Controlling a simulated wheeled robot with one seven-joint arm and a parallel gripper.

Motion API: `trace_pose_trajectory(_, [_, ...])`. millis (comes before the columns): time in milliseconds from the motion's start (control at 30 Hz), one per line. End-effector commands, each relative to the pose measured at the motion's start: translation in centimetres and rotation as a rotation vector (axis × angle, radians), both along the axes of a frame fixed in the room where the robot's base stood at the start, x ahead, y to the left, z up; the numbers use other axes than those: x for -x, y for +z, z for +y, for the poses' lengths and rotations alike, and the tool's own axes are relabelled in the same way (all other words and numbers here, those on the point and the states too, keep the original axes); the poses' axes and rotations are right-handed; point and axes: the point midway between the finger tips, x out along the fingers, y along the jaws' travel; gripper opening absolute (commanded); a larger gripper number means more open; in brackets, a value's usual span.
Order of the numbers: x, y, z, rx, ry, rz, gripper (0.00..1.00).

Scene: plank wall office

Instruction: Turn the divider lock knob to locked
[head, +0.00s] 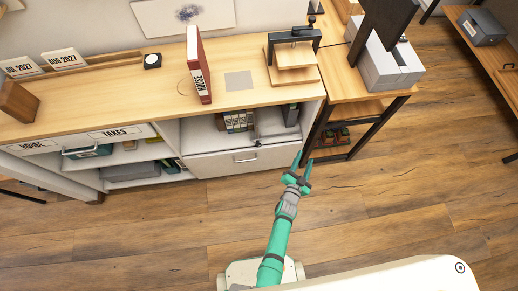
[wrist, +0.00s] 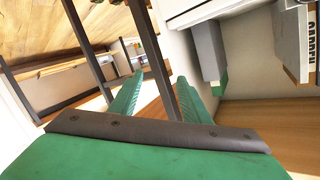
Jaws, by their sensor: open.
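My gripper (head: 303,164) is open and empty, held in front of the right end of the low cabinet (head: 188,132). Its two green fingers also show, spread apart, in the wrist view (wrist: 160,88). A small dark piece (head: 257,143) sits at the top edge of the white front panel (head: 215,164), left of my gripper and apart from it. It may be the lock knob, but it is too small to tell its shape or how it is turned. No knob can be made out in the wrist view.
A red book (head: 199,66) stands on the cabinet top. Binders (head: 237,121) stand in the open compartment. A side table (head: 345,110) with dark legs stands close on the right of my gripper. The wooden floor (head: 380,220) in front is clear.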

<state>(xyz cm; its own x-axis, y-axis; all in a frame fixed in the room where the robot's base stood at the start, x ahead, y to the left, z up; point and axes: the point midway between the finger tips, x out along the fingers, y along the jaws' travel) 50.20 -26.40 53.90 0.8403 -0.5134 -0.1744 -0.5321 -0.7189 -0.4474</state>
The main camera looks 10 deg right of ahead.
Motion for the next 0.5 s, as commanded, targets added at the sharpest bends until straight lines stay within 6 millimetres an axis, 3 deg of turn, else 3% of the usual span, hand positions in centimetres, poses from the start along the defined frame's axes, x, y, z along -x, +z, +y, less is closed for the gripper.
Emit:
trace_pose_trajectory(267, [0.7, -3.5, 3.9, -0.824, -0.185, -0.257, 0.43])
trace_pose_trajectory(500, [0.2, -4.5, 10.3, -1.557, -0.342, -0.457, 0.43])
